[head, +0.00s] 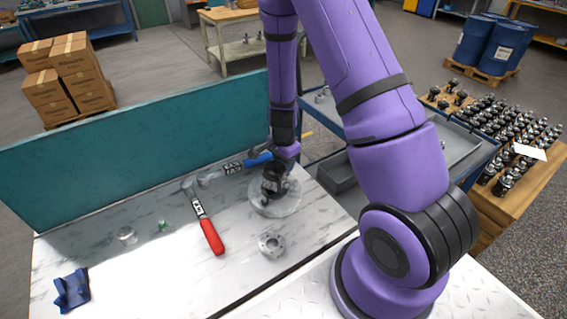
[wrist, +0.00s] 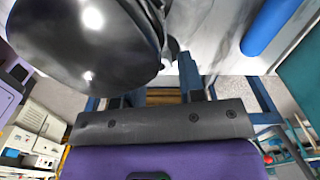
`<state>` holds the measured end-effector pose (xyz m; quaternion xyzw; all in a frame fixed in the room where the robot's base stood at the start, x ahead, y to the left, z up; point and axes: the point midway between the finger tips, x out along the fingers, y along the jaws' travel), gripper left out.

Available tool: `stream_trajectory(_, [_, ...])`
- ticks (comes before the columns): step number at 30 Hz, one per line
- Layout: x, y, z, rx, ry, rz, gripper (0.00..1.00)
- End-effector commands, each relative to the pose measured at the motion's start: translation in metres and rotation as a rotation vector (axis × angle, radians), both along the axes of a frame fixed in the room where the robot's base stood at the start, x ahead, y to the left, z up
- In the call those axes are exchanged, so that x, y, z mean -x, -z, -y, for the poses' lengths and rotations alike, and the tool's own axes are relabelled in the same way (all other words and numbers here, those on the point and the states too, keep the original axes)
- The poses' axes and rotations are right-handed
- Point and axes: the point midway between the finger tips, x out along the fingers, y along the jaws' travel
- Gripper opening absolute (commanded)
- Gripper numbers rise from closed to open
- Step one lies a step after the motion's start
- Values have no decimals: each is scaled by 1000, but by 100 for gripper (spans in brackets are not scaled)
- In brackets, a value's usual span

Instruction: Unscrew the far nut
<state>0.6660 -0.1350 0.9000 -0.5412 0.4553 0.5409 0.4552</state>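My gripper (head: 274,184) points down at a dark motor part on a round grey disc (head: 290,205) at the right end of the marble-topped bench. In the wrist view a large shiny dark rounded motor body (wrist: 80,45) fills the upper left. Two dark fingers of my gripper (wrist: 160,85) stand apart in front of its palm. The right fingertip is close beside the motor's edge; the left one is hidden behind the rounded body. The far nut cannot be made out, and whether anything is between the fingertips is hidden.
A red-handled tool (head: 210,235), a blue-handled tool (head: 250,160), a flanged metal ring (head: 271,244), small clear and green pieces (head: 164,225) and a blue cloth (head: 72,290) lie on the bench. A teal panel (head: 130,150) backs it. The front middle is clear.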

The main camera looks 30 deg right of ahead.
Motion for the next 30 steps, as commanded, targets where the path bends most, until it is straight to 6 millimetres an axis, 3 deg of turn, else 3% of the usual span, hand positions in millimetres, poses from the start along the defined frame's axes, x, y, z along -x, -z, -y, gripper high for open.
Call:
stream_trajectory(4, [0,0,0,0,103,-1,36])
stream_trajectory(20, [0,0,0,0,104,0,36])
stream_trajectory(21, [0,0,0,0,104,0,34])
stream_trajectory(25, [0,0,0,0,103,0,4])
stream_trajectory(30, [0,0,0,0,102,0,1])
